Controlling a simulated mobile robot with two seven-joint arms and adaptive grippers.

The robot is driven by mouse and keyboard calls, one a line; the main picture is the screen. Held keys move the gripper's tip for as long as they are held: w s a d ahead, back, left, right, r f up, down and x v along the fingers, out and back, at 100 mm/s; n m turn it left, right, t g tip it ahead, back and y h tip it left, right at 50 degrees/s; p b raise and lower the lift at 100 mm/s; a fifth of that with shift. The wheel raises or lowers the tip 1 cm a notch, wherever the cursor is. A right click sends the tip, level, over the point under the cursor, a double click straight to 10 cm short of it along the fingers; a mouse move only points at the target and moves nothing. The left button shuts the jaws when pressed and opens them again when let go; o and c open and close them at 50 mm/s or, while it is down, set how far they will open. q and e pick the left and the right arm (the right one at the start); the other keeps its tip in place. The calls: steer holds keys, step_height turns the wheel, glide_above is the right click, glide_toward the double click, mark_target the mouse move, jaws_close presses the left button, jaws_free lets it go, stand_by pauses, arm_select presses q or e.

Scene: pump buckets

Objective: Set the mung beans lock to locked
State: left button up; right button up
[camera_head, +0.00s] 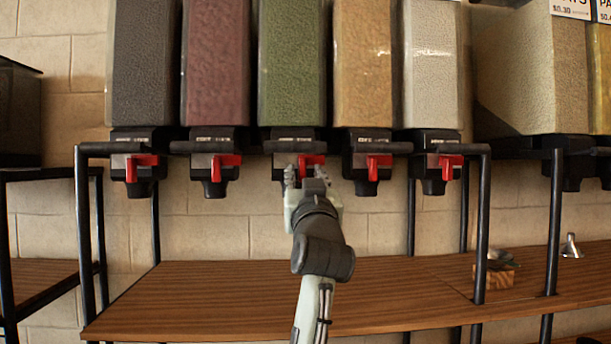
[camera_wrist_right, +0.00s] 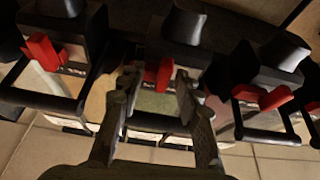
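The bin of green grains (camera_head: 291,62), which looks like the mung beans by its colour, is in the middle of the row in the head view. Its red lock (camera_head: 313,160) is on the black dispenser outlet below it, partly hidden by my right gripper (camera_head: 305,175). In the right wrist view the fingers of my right gripper (camera_wrist_right: 157,78) are spread apart. A red lock (camera_wrist_right: 160,73) shows between the fingertips, with no clear grip on it. Whether this lock is locked cannot be told. My left gripper is not in view.
Neighbouring dispensers have similar red locks: one under the dark red bin (camera_head: 216,62) and one under the tan bin (camera_head: 362,62). A black metal rail (camera_head: 187,147) runs past the outlets. The wooden shelf (camera_head: 200,300) below is mostly clear, with a small box (camera_head: 497,276) at right.

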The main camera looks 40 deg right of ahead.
steer(key=v, duration=0.7)
steer(key=shift+w, duration=0.1)
